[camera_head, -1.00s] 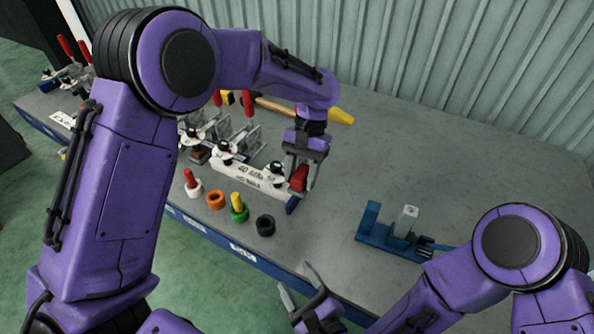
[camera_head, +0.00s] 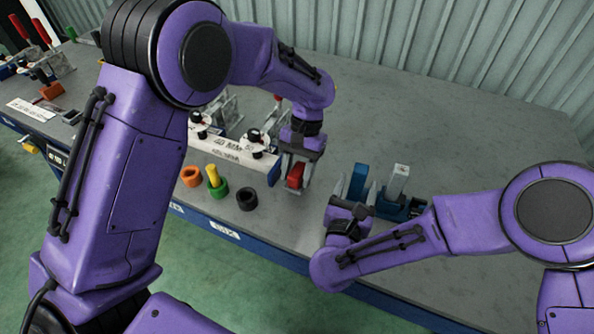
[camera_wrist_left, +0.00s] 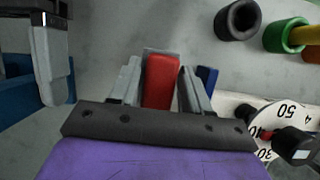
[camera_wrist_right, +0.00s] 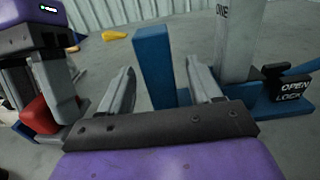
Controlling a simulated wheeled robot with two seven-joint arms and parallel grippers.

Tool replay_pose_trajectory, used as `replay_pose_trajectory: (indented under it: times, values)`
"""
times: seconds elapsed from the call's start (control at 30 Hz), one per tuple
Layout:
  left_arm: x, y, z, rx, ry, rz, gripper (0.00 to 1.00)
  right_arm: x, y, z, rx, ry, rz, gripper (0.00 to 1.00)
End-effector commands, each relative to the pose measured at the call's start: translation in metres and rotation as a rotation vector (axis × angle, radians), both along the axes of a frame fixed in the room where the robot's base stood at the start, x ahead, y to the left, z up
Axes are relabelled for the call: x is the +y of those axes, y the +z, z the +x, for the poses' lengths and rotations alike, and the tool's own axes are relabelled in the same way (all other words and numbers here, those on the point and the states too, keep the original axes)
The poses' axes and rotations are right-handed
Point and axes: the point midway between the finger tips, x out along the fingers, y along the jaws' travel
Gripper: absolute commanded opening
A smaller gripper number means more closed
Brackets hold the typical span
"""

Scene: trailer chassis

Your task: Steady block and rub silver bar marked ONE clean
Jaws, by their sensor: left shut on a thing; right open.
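The silver bar (camera_wrist_right: 238,40), marked ONE, stands upright in a blue holder (camera_wrist_right: 272,108) at the right of the right wrist view; it also shows in the head view (camera_head: 398,180). A tall blue post (camera_wrist_right: 154,66) rises from the holder's left end. My right gripper (camera_head: 359,187) is open, with its fingers on either side of this post; I cannot tell if they touch it. My left gripper (camera_head: 296,178) is shut on a red block (camera_wrist_left: 161,82), held left of the blue holder. A black lever part (camera_wrist_right: 290,90) on the holder reads OPEN and LOCK.
A white fixture with dials (camera_head: 225,150) lies left of my left gripper. Black (camera_head: 247,198), green (camera_head: 217,188) and orange (camera_head: 192,176) rings stand near the table's front edge. The back right tabletop (camera_head: 430,110) is clear.

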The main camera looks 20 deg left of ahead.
Motion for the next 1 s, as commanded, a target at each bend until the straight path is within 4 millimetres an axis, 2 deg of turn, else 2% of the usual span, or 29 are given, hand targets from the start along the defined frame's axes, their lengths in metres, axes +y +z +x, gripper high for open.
replay_pose_trajectory:
  times: [0.1,0.23,0.6,0.63,0.67,0.8,0.83,1.0]
  values:
    - [0.000,-0.001,0.000,0.000,0.000,0.000,0.12,0.001,0.000,0.019,-0.001,-0.002,0.002,0.64]
    - [0.000,-0.003,0.000,0.000,0.000,0.000,0.12,0.002,-0.001,0.033,0.000,-0.001,0.000,0.64]
    - [0.000,-0.003,0.000,0.000,0.000,0.000,0.12,0.003,0.000,0.040,0.000,0.001,-0.001,0.64]
    - [0.000,-0.003,0.000,0.000,0.000,0.000,0.12,0.003,0.000,0.040,0.000,0.001,-0.001,0.61]
    - [0.000,-0.003,0.000,0.000,0.000,0.000,0.12,0.003,0.000,0.040,0.000,0.001,-0.001,0.51]
    - [0.000,-0.003,0.000,0.000,0.000,0.000,0.12,0.003,0.000,0.040,0.000,0.001,-0.001,0.05]
    - [0.000,-0.003,0.000,0.000,0.000,0.000,0.12,0.003,0.000,0.040,0.000,0.001,-0.001,0.00]
    - [0.000,-0.003,0.000,0.000,0.000,0.000,0.12,0.003,0.000,0.040,0.000,0.001,-0.001,0.00]
